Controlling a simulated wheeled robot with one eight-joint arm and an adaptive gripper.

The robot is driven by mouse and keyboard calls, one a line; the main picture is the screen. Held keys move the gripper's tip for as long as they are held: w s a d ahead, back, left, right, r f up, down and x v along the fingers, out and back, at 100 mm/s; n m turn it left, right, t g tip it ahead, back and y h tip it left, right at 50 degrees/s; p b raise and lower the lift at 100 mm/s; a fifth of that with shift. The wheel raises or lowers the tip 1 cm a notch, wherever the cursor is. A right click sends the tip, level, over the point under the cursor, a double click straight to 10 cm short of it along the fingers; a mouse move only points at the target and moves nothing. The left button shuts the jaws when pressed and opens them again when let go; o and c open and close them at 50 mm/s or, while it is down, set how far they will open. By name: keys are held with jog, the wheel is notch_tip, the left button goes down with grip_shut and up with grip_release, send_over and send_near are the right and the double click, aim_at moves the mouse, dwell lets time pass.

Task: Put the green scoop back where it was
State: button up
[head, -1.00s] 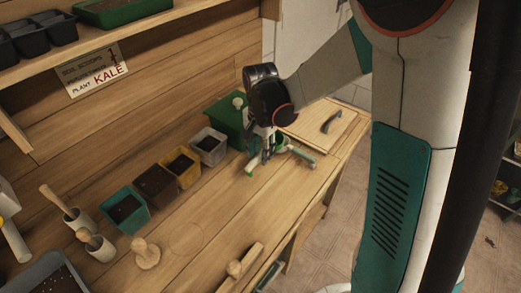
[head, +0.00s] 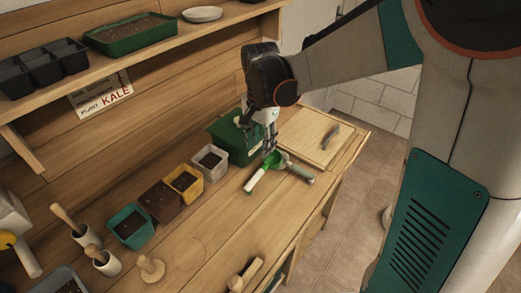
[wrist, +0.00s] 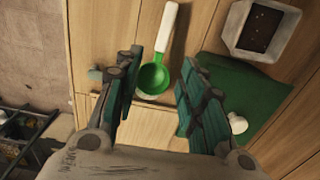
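The green scoop (head: 270,161) lies on the wooden bench, its pale handle (head: 254,181) pointing to the front left. In the wrist view its green bowl (wrist: 154,78) shows between the fingertips, with the white handle (wrist: 168,28) running away from me. My gripper (head: 262,143) is just above the scoop's bowl, fingers pointing down. In the wrist view the gripper (wrist: 158,75) is spread wide, with nothing between its fingers at their level. Its fingers seem apart from the scoop.
A grey-green tool (head: 299,173) lies right beside the scoop. A green box (head: 223,137) with a white knob stands behind left, next to a row of soil pots (head: 211,163). A handled wooden board (head: 307,137) lies at the right.

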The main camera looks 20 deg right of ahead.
jog(key=s+r+n+t, duration=0.3)
jog(key=s+r+n, duration=0.1)
jog(key=s, duration=0.5)
jog(key=s+d+r+n+t, duration=0.1)
jog(key=s+r+n+t, duration=0.3)
jog(key=s+n, duration=0.3)
jog(key=shift+s+d+r, duration=0.3)
jog(key=shift+s+r, duration=0.15)
jog(key=shift+s, duration=0.45)
jog(key=shift+o, duration=0.6)
